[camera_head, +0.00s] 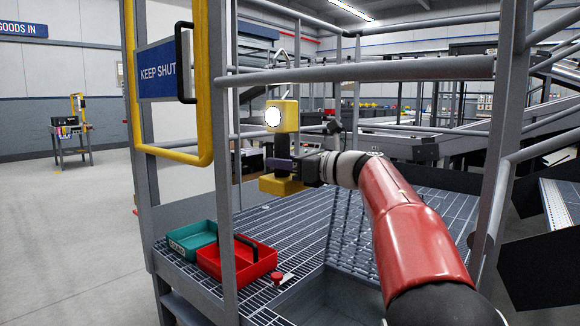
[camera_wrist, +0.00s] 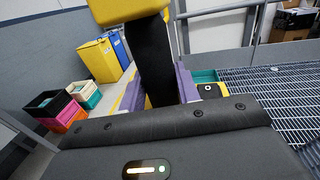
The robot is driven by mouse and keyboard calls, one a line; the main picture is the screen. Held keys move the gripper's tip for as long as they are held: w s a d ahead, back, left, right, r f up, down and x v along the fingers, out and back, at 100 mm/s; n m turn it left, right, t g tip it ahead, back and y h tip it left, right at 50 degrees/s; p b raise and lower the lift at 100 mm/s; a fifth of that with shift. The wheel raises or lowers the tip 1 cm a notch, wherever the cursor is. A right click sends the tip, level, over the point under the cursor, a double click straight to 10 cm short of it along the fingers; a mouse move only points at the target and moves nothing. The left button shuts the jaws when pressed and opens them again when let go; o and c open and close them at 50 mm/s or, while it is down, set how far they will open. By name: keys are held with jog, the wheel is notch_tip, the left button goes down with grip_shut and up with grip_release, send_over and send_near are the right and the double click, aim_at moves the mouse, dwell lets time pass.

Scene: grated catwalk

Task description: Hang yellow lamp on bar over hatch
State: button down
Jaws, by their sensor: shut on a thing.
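The yellow lamp (camera_head: 282,185) is upright, with a lit white face and a yellow block at each end of a dark middle. My gripper (camera_head: 279,163) is shut on that dark middle. In the wrist view the purple fingers of my gripper (camera_wrist: 160,92) lie either side of the black grip, below a yellow end of the lamp (camera_wrist: 128,8). A thin hook rises from the lamp's top beside the grey horizontal bar (camera_head: 390,69). I cannot tell whether the hook is over the bar or apart from it. The hatch opening (camera_head: 330,298) is in the grated floor below.
A red tray (camera_head: 236,268) and a teal tray (camera_head: 192,240) sit on the grating, with a red button (camera_head: 277,278) beside them. Grey posts and rails surround the arm. A yellow-framed gate with a KEEP SHUT sign (camera_head: 163,72) stands at left.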

jog(key=shift+s+a+f+b, duration=0.65)
jog(key=shift+s+b, duration=0.25)
jog(key=shift+b, duration=0.15)
jog(key=shift+s+a+f+b, duration=0.6)
jog(key=shift+s+a+b, duration=0.2)
jog(key=shift+s+b, duration=0.2)
jog(key=shift+s+a+f+b, duration=0.65)
jog(key=shift+s+b, duration=0.2)
jog(key=shift+b, duration=0.25)
jog(key=c, duration=1.1)
grip_release()
jog(key=shift+o, duration=0.9)
jog(key=shift+f, duration=0.1)
